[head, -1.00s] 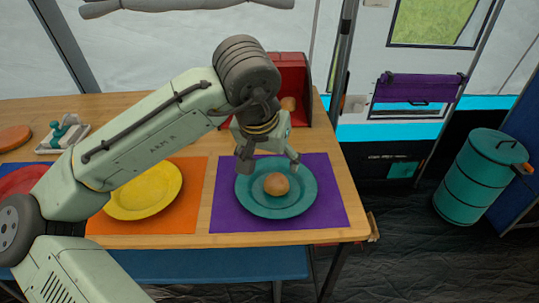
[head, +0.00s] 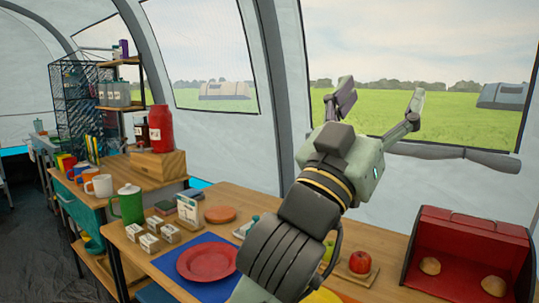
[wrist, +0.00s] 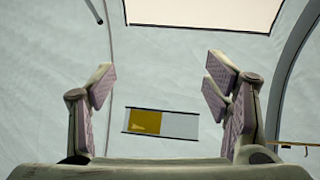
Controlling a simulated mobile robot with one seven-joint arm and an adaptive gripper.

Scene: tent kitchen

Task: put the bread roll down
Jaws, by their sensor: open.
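My gripper (head: 381,96) is raised high above the table in the head view, fingers spread and pointing up, with nothing between them. In the wrist view the gripper (wrist: 160,82) is also open and empty, facing the tent wall. Two bread rolls, one on the left (head: 430,266) and one on the right (head: 494,285), lie in the open red bread box (head: 470,226) at the right. The teal plate and the roll seen on it earlier are outside the current views.
A red plate (head: 207,261) lies on a blue mat (head: 170,262). A green pitcher (head: 130,204), several small cartons (head: 150,243) and mugs (head: 103,185) are at the left. The air around my gripper is clear.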

